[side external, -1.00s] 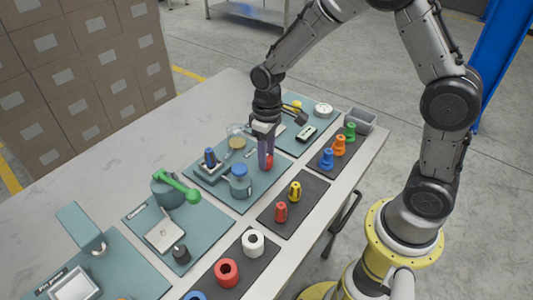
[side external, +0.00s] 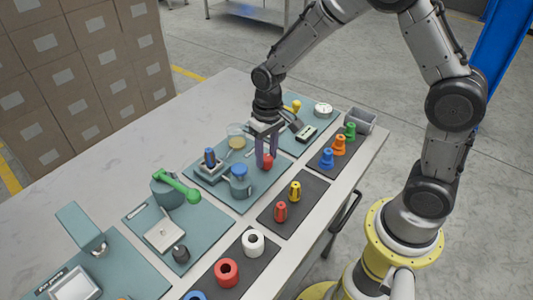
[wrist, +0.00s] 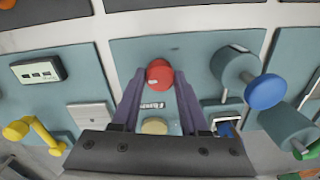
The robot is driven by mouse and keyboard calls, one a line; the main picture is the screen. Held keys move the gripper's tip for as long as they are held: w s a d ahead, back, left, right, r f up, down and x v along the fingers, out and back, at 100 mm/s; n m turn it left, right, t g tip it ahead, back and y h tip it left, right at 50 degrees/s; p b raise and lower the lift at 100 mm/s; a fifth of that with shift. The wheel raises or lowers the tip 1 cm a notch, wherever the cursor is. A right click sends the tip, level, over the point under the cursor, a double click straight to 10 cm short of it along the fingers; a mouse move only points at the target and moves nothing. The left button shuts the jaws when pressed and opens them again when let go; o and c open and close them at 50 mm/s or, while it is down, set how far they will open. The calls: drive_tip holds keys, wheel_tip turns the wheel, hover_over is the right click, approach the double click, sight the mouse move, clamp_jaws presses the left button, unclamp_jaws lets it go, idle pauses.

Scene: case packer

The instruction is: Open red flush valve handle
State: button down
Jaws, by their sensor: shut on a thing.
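The red flush valve handle (wrist: 159,72) is a small rounded red piece on a teal board, at the top middle of the wrist view. In the side external view the red handle (side external: 267,163) shows below the fingertips. My gripper (wrist: 159,82) has its two purple fingers on either side of the handle and is shut on it. In the side external view my gripper (side external: 266,152) points down over the board. The handle's lower part and its mount are partly hidden by the fingers.
A blue-capped grey cylinder (side external: 239,180) stands close beside the handle. A blue knob (side external: 210,157) on a plate and a round yellowish dish (side external: 236,143) are on the same board. Dark mats with coloured pieces, such as a yellow one (side external: 295,192), lie nearer the table edge.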

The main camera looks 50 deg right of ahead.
sight(268, 156)
drive_tip(key=shift+r, duration=0.1)
drive_tip(key=shift+c, duration=2.1)
unclamp_jaws()
wheel_tip(268, 156, up, 14)
drive_tip(key=shift+d, duration=0.2)
